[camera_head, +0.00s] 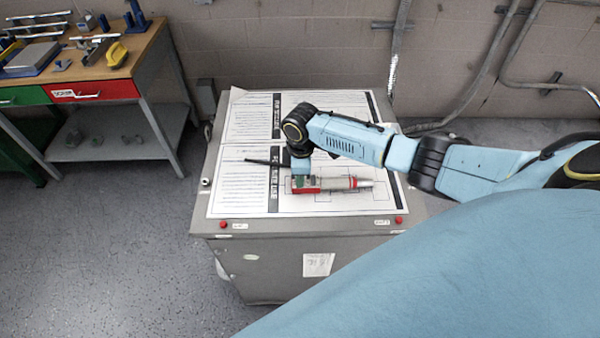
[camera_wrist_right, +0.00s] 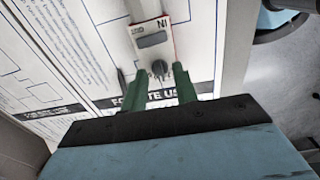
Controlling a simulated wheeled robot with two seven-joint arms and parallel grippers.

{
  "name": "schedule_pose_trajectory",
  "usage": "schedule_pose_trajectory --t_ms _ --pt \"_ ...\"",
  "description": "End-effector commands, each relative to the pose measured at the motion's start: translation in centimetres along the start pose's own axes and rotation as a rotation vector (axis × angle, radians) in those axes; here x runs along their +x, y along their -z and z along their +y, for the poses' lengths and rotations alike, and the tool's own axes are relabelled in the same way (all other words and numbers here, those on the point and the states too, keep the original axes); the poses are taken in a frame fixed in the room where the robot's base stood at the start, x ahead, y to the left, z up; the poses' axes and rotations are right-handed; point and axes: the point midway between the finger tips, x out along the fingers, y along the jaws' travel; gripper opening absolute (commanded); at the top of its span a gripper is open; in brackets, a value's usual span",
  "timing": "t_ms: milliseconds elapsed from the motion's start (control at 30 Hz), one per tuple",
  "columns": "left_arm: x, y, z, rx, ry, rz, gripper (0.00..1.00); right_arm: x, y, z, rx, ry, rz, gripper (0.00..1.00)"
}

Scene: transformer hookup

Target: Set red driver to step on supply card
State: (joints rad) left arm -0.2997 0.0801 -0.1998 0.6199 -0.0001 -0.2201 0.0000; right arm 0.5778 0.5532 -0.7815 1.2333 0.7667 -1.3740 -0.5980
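A red-ended driver with a grey body (camera_head: 340,183) lies on the lower printed card (camera_head: 236,190) on top of a grey cabinet. In the right wrist view the driver (camera_wrist_right: 152,38) shows a white face with red edges and the letters "IN". My right gripper (camera_head: 302,178) is low at the driver's left end. In the wrist view its green fingers (camera_wrist_right: 160,80) are apart, with a dark round fitting at the driver's end between their tips. I see a gap beside the fitting. I cannot tell which card is the supply card. My left gripper is out of view.
A second printed card (camera_head: 250,115) lies behind the lower one. A thin dark rod-like thing (camera_head: 262,162) shows left of my gripper. Red buttons (camera_head: 398,219) sit at the cabinet's front edge. A wooden workbench (camera_head: 118,65) with tools stands at the left; conduits run along the wall.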

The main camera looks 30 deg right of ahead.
Motion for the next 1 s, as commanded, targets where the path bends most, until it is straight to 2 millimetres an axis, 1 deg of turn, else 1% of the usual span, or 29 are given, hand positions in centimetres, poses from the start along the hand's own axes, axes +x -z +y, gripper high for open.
schedule_pose_trajectory --t_ms 167,267,600,733,833,1000 --pt "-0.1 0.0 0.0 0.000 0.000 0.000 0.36 -0.6 0.0 0.1 0.000 -0.001 0.000 0.29" --pt "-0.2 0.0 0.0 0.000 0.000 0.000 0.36 -1.9 0.0 0.1 -0.001 -0.003 0.002 0.29" --pt "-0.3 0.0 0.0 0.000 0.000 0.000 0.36 -9.4 0.1 0.1 -0.002 -0.004 0.003 0.29" --pt "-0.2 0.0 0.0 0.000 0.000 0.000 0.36 -11.6 0.0 0.1 0.000 -0.004 0.002 0.29" --pt "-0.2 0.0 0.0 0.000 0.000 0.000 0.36 -12.6 0.0 0.0 -0.001 -0.001 0.002 0.29" --pt "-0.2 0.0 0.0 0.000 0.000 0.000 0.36 -13.4 0.0 0.0 0.000 0.000 -0.001 0.29"
